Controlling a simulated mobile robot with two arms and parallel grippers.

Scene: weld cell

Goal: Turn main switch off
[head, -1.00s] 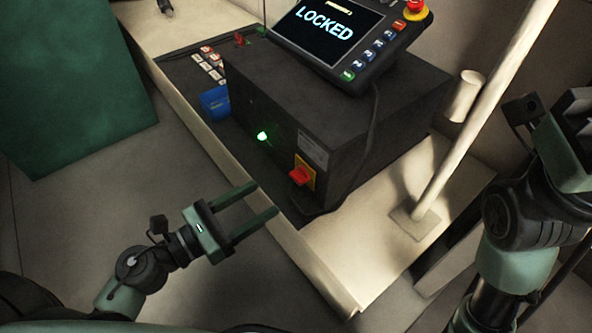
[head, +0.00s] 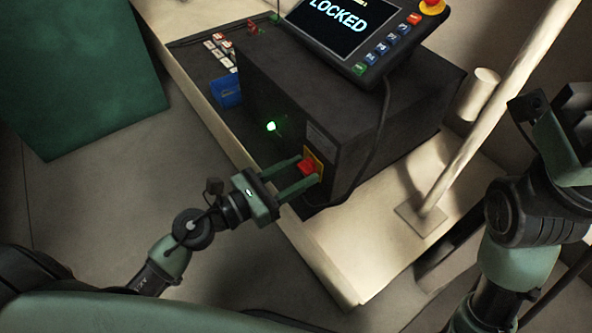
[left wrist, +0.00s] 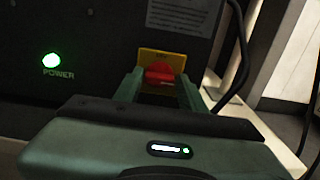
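The main switch (head: 308,167) is a red knob on a yellow plate, low on the front of a black control box (head: 350,105). It also shows in the left wrist view (left wrist: 159,73), between my finger tips. My left gripper (head: 300,174) is open, with one finger on either side of the red knob. I cannot tell whether the fingers touch it. A green POWER light (left wrist: 51,60) glows on the box front; it also shows in the head view (head: 271,126). My right arm shows at the right edge, but its fingers are not clearly visible.
A pendant (head: 345,25) reading LOCKED, with a red stop button, lies on the box. A black cable hangs beside the switch. A blue bin (head: 226,91) stands left of the box. A pale post (head: 480,130) rises from the table (head: 340,270) at right.

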